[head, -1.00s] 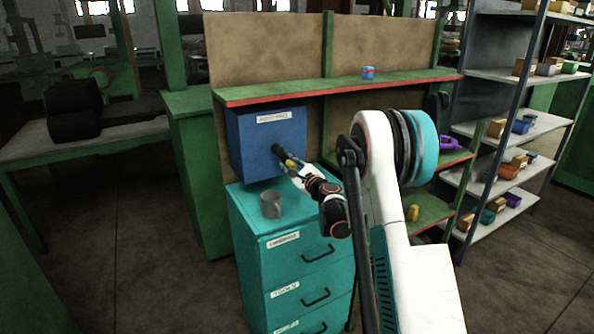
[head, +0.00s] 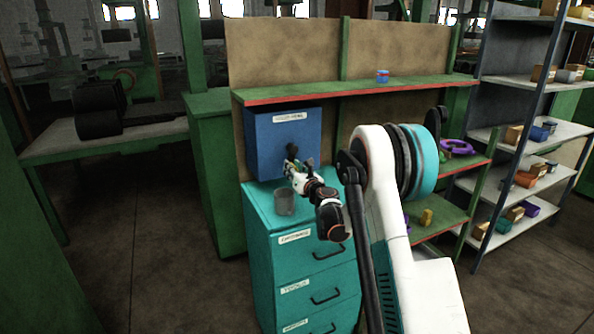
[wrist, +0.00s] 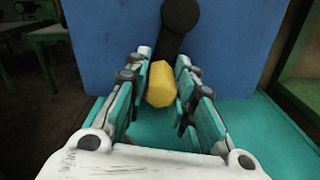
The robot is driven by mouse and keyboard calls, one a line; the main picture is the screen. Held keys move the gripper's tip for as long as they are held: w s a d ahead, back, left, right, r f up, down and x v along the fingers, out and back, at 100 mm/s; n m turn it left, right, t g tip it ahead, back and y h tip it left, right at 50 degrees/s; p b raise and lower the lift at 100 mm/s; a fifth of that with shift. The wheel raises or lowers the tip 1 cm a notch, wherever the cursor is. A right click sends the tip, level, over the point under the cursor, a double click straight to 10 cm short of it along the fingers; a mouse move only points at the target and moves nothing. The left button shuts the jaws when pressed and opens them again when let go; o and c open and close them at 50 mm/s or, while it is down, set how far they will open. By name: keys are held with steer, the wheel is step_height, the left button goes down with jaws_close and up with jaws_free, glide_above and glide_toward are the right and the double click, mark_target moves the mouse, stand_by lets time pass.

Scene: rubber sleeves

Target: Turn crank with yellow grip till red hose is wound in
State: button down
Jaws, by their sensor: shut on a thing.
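The blue box (head: 262,140) stands on the teal drawer cabinet (head: 265,204), with a pale label on its front. A dark crank arm (wrist: 172,42) is on its front face. In the wrist view it runs from a round hub (wrist: 180,14) down to the yellow grip (wrist: 161,84). My gripper (wrist: 163,82) is shut on the yellow grip, a finger on each side. In the head view my gripper (head: 297,166) is at the box front and hides most of the grip. I cannot see a red hose in any view.
A grey cup (head: 284,203) stands on the cabinet top, left of my arm. A green shelf with a red edge (head: 360,89) hangs above the box. Shelving with small boxes (head: 530,130) stands at right. The floor at left is open.

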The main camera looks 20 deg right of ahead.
steer(key=shift+w+a+r+m, duration=0.1)
steer(key=shift+a+r+m, duration=0.3)
steer(key=shift+a+m, duration=0.5)
steer(key=shift+r, duration=0.1)
steer(key=c, duration=1.4)
jaws_free()
steer(key=shift+a, duration=0.2)
steer(key=shift+o, duration=0.2)
steer(key=shift+a+r, duration=0.1)
steer(key=shift+d+m, duration=0.25)
steer(key=shift+m, duration=0.05)
steer(key=s, duration=1.2)
steer(key=shift+d, duration=0.25)
